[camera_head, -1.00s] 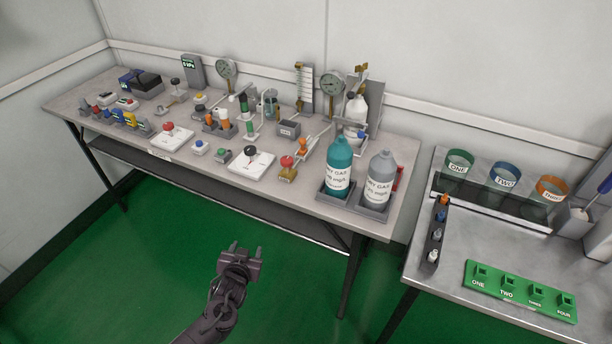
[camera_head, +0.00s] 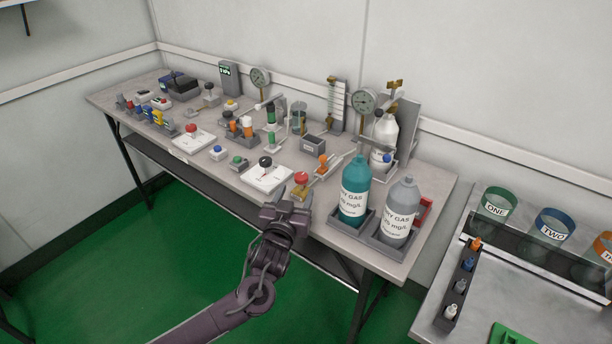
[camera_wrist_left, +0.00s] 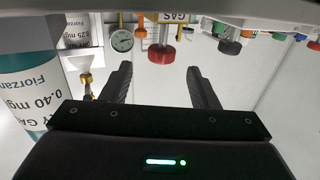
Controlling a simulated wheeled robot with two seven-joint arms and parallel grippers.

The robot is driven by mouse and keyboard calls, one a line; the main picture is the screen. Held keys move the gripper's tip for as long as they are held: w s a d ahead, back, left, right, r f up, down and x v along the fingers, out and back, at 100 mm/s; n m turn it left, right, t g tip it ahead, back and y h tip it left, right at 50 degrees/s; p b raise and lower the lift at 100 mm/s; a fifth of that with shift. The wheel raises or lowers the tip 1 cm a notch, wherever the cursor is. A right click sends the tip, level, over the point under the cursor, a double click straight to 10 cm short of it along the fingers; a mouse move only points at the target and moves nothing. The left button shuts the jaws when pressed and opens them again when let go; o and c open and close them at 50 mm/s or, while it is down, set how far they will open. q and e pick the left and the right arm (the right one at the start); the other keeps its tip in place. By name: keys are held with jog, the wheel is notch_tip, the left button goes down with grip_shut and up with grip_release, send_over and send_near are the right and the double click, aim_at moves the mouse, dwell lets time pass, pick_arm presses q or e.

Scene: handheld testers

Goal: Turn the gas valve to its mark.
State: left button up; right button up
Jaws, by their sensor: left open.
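The gas valve is a brass block with a red round knob (camera_head: 301,179), near the front edge of the long bench. In the left wrist view its red knob (camera_wrist_left: 162,54) shows beyond and between my fingers, under an upside-down "GAS" label (camera_wrist_left: 172,18). My left gripper (camera_head: 287,202) is at the bench's front edge, just short of the valve. Its two fingers (camera_wrist_left: 158,75) are apart with nothing between them, and it appears not to touch the knob. I cannot make out the mark on the valve. My right gripper is in neither view.
Two gas bottles, one teal (camera_head: 355,190) and one grey (camera_head: 400,212), stand in holders right of the valve. A white plate with a black knob (camera_head: 266,176) lies to its left. Gauges and other testers crowd the bench behind. The floor in front is clear.

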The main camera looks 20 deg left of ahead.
aim_at(299, 182)
pick_arm(q)
jog(key=w, duration=0.7)
jog(key=shift+a, duration=0.25)
jog(key=c, duration=1)
